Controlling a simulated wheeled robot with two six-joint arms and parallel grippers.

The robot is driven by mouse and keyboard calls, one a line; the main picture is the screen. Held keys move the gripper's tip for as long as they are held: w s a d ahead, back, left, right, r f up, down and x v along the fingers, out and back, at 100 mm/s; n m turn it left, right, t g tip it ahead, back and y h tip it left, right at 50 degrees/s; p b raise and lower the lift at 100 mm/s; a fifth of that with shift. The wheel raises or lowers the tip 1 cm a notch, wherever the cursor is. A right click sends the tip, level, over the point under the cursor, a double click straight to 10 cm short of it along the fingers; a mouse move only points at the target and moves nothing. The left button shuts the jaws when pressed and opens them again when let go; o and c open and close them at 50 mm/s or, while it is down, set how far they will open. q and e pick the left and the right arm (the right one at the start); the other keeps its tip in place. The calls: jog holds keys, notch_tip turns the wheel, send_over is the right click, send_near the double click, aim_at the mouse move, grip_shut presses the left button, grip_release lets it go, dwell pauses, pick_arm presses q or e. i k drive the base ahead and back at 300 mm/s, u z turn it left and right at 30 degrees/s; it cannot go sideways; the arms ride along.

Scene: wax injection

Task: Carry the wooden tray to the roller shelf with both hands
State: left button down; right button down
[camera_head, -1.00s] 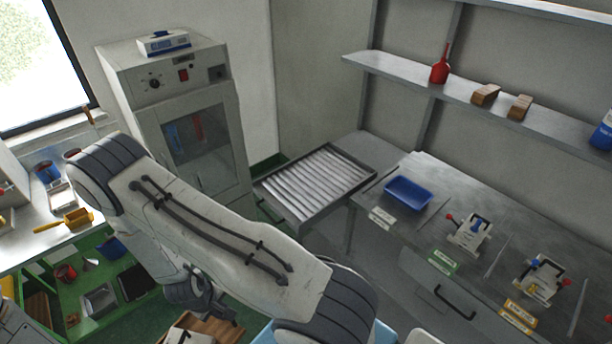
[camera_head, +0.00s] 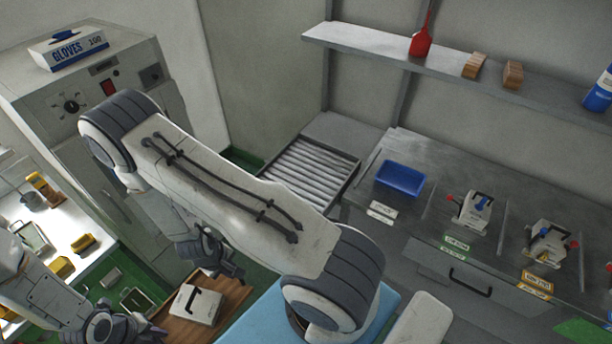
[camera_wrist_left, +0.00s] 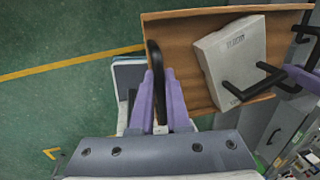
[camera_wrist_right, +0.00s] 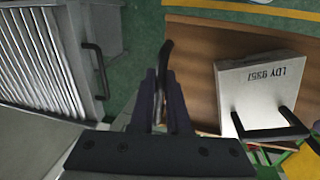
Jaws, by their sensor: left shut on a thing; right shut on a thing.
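The wooden tray (camera_head: 236,291) is near the bottom of the head view, with a white block with a black handle (camera_head: 194,304) on it. My left gripper (camera_head: 128,329) is at its left side, shut on a dark tray handle (camera_wrist_left: 154,62), as the left wrist view shows. My right gripper (camera_head: 218,252) is at the far side, shut on the other dark handle (camera_wrist_right: 166,60). The tray is held above the floor. The roller shelf (camera_head: 308,172) stands beyond the tray, apart from it. Its rollers also show in the right wrist view (camera_wrist_right: 38,55) and look empty.
A metal bench with a blue bin (camera_head: 400,180) and several small clamp-like devices adjoins the roller shelf on the right. A grey cabinet (camera_head: 95,110) with a glove box on top stands at left. A lit worktop (camera_head: 65,225) is at far left. Green floor shows between.

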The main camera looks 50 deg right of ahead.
aim_at(293, 189)
jog(key=z, duration=0.5)
jog(key=i, duration=0.8)
jog(key=z, duration=0.7)
jog(key=i, duration=0.35)
jog(key=z, duration=0.2)
